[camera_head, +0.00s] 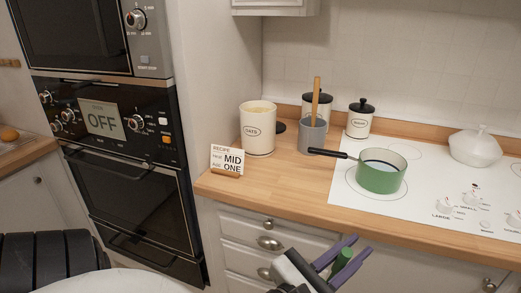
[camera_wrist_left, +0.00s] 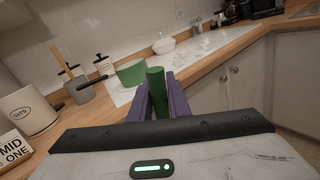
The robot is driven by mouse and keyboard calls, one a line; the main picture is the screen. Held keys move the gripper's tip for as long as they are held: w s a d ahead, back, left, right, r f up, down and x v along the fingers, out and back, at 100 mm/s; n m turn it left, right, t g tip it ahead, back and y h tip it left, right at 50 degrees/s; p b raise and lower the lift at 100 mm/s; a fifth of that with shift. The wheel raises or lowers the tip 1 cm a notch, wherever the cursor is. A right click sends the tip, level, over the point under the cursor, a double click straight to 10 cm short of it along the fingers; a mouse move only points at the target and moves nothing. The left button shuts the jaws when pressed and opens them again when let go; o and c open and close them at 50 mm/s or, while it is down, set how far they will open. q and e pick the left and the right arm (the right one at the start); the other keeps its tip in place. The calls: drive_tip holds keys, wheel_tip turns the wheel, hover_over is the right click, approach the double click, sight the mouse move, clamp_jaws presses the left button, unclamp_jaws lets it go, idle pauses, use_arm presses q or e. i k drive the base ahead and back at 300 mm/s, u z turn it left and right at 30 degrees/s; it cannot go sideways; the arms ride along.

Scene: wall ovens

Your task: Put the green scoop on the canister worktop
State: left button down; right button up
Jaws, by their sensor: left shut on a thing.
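My left gripper (camera_head: 338,257) is at the bottom of the head view, in front of the drawers and below the counter's front edge. Its purple fingers are shut on the green scoop (camera_head: 341,260), which shows as a green cylinder. In the left wrist view the scoop (camera_wrist_left: 156,90) stands between the fingers; its lower part is hidden. The canister worktop (camera_head: 235,185) is the wooden counter, with an open OATS canister (camera_head: 258,128) at its left end. My right gripper is not in view.
A RECIPE card (camera_head: 227,160) stands at the counter's left front. A grey utensil pot (camera_head: 312,135) and black-lidded canisters (camera_head: 359,119) stand behind. A green saucepan (camera_head: 381,172) sits on the white hob (camera_head: 350,198), its handle pointing left. Bare wood lies between card and hob.

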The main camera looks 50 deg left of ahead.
sight(272, 186)
drive_tip(key=u, duration=1.15)
drive_tip(key=i, duration=0.75)
drive_tip(key=z, duration=0.05)
